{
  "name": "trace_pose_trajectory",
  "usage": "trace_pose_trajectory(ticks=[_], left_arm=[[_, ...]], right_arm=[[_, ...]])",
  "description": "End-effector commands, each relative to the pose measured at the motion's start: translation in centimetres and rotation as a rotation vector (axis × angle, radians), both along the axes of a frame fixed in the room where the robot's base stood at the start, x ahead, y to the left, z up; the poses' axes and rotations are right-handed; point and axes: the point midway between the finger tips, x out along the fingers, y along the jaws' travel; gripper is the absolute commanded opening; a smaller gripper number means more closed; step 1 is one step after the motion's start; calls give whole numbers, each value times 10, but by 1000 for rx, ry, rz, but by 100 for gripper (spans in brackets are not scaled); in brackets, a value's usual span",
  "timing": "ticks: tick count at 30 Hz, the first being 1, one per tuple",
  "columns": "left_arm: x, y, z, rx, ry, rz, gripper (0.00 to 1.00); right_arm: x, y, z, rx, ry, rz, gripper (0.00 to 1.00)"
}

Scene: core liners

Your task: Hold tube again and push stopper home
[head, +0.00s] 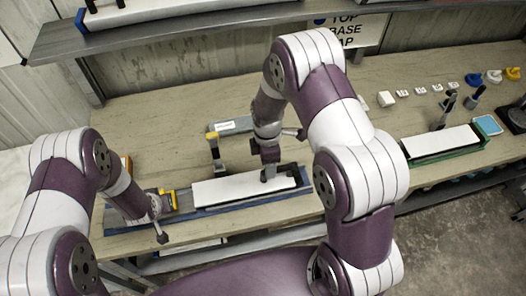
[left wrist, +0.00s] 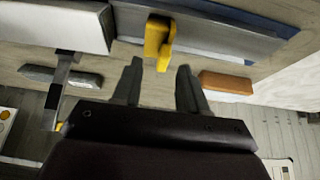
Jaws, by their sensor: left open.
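The long white tube (head: 243,189) lies in a blue tray (head: 207,211) along the front of the bench; its end also shows at top left in the left wrist view (left wrist: 60,25). A yellow piece (left wrist: 158,40), perhaps the stopper, sits on the grey rail left of the tube, apart from it; it also shows in the head view (head: 168,199). My left gripper (left wrist: 160,66) is open and empty, its fingertips just short of the yellow piece. My right gripper (head: 268,178) is over the tube, at or touching its top; its finger gap is too small to judge.
An orange block (left wrist: 227,82) lies right of my left gripper. A second white tube (head: 440,143) rests in a green tray at right. Small white pieces line the back right.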

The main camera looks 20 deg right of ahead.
Motion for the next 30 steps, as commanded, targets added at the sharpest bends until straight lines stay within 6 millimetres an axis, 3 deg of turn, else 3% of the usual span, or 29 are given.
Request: trace_pose_trajectory(ticks=[3,9,14,24,30], left_arm=[[0,0,0,0,1,0,43],[0,0,0,0,1,0,43],[0,0,0,0,1,0,43],[0,0,0,0,1,0,43],[0,0,0,0,1,0,43]], right_arm=[[25,1,2,15,-46,327,65],[28,2,3,23,-49,605,65],[27,1,-18,25,-46,632,65],[26,1,-97,25,-47,629,65],[27,1,-119,25,-50,629,65]])
